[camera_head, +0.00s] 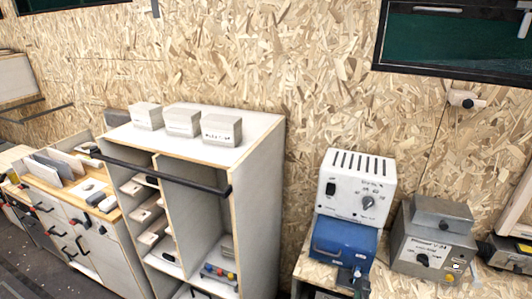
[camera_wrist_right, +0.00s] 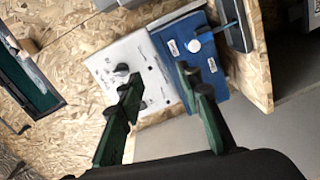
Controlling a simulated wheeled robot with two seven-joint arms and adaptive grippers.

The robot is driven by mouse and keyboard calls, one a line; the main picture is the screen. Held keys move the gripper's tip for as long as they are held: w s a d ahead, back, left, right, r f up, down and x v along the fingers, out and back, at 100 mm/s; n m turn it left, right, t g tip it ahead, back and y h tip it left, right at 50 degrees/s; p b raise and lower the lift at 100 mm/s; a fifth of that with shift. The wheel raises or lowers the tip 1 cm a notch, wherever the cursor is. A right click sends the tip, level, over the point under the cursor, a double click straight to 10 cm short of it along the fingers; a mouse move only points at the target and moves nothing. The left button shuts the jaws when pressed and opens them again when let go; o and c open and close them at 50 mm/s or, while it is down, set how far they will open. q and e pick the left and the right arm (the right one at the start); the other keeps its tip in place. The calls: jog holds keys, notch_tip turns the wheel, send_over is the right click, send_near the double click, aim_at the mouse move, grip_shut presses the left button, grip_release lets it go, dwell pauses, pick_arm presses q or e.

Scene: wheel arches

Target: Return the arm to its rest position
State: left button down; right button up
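My right gripper (camera_wrist_right: 162,84) shows in the right wrist view as two green fingers spread apart, with nothing between them. It is open and empty. Beyond its fingertips are a white box with a dial (camera_wrist_right: 125,70) and a blue box (camera_wrist_right: 195,50); how far off they are I cannot tell. In the head view I cannot clearly make out the right gripper. My left gripper is not in view.
In the head view, the white box (camera_head: 355,190) is on the blue box (camera_head: 342,241) on a chipboard bench, with a grey device (camera_head: 432,240) to the right. A tall cabinet (camera_head: 262,170) carrying three pale blocks stands left. A chipboard wall (camera_head: 320,60) is behind.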

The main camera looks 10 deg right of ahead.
jog(key=s+d+f+m+g+y, duration=0.25)
jog(key=s+f, duration=0.25)
jog(key=f, duration=0.3)
jog(key=s+d+f+m+g+y, duration=0.1)
jog(key=s+d+f+m+g, duration=0.2)
jog(key=f, duration=0.6)
jog(key=s+a+f+m+g+y, duration=0.25)
jog(key=s+f, duration=0.35)
jog(key=s, duration=0.3)
jog(key=s+a+f+m+g+y, duration=0.15)
jog(key=s+a+f+g, duration=0.25)
jog(key=s+f, duration=0.45)
jog(key=s+f+g+y, duration=0.1)
jog(key=s+f, duration=0.1)
jog(key=f, duration=1.1)
jog(key=s+f, duration=0.2)
jog(key=f, duration=1.2)
jog(key=s+f, duration=0.7)
jog(key=s, duration=0.3)
jog(key=s+f+n+g+p, duration=0.1)
jog(key=s+f, duration=0.7)
jog(key=s, duration=0.1)
jog(key=shift+s+a+f+p, duration=0.15)
jog(key=shift+s+a+p, duration=0.15)
jog(key=shift+s+a, duration=0.1)
